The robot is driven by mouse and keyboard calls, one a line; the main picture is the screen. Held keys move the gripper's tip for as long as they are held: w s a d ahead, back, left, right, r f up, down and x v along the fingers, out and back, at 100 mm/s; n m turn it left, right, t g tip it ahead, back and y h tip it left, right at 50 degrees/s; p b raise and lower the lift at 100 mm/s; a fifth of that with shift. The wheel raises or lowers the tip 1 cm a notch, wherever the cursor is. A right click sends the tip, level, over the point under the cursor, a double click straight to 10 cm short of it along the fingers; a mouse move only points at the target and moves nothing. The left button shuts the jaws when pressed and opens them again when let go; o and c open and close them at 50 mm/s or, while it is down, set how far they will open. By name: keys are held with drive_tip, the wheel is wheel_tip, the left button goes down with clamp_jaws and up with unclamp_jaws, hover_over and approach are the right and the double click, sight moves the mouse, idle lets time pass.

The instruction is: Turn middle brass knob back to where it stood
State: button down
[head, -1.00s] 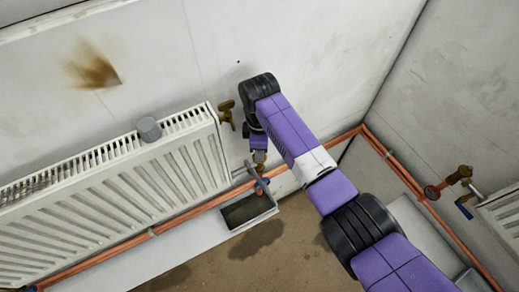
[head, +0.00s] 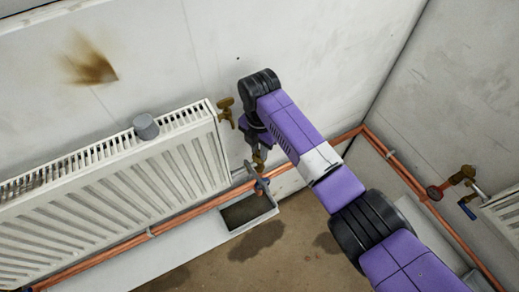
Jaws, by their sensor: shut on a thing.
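A brass knob (head: 259,158) stands low by the pipe at the right end of the white radiator. My gripper (head: 256,151) reaches down from above and is shut on this knob. The fingers are small here and partly hidden by my wrist, so how the knob is turned cannot be told. Another brass knob (head: 225,112) sticks out higher up, beside the radiator's top right corner, apart from the jaws. A third brass fitting (head: 465,173) is at the far right, by another radiator.
The white radiator (head: 130,195) stands close on the left, with a grey cap (head: 146,126) on top. Copper pipes (head: 345,137) run along the walls.

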drive_tip(key=shift+n+b, duration=0.4)
drive_tip(key=shift+n, duration=1.7)
drive_tip(key=c, duration=1.3)
unclamp_jaws()
drive_tip(key=shift+r+b, duration=0.7)
drive_tip(key=shift+r, duration=3.25)
